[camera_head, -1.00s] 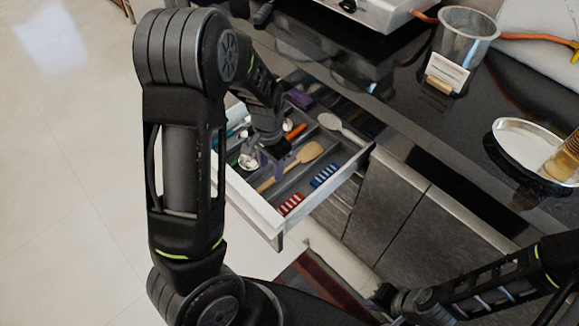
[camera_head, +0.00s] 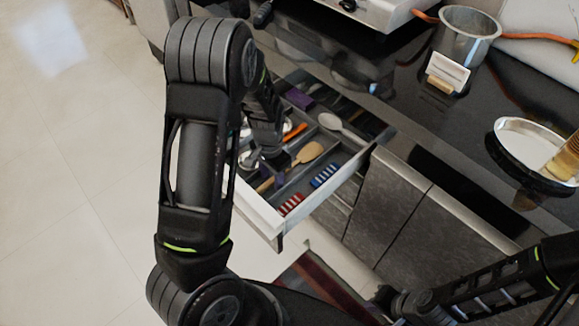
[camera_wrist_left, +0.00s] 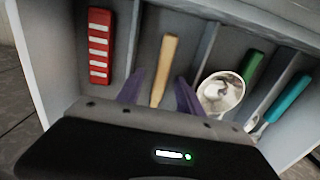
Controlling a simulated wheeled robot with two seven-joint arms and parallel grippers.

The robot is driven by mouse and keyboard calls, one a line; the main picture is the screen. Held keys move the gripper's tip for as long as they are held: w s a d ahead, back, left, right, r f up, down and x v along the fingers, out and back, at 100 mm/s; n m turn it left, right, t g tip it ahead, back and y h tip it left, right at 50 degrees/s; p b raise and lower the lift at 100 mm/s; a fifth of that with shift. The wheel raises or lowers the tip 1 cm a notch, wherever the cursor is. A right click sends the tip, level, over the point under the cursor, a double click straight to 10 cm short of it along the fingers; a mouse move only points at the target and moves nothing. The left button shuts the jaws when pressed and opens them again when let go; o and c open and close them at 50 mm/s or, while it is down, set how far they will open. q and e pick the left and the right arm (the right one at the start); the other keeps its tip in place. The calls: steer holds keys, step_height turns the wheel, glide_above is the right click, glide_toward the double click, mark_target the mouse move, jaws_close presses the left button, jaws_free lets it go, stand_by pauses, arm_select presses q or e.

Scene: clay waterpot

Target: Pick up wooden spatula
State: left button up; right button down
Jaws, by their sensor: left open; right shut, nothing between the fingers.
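The wooden spatula (camera_head: 308,152) lies in the open drawer, its pale head toward the back right and its handle toward the front left. Its handle (camera_wrist_left: 165,68) stands upright in the left wrist view, in a middle compartment. My left gripper (camera_head: 274,164) is low over the drawer, beside the spatula. In the left wrist view its purple fingers (camera_wrist_left: 160,93) are open, one on each side of the handle's line, with no visible grip. My right gripper (camera_head: 385,296) is small at the bottom, shut and empty, away from the drawer.
The drawer (camera_head: 262,213) has dividers. A red striped item (camera_head: 290,204), a blue one (camera_head: 324,176), a grey spoon (camera_head: 340,127) and a metal ladle (camera_wrist_left: 221,92) lie in it. The dark counter holds a metal pot (camera_head: 465,38) and a plate (camera_head: 530,150).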

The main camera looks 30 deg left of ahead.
arm_select(q)
steer(key=shift+c, duration=0.3)
jaws_close()
stand_by(0.3)
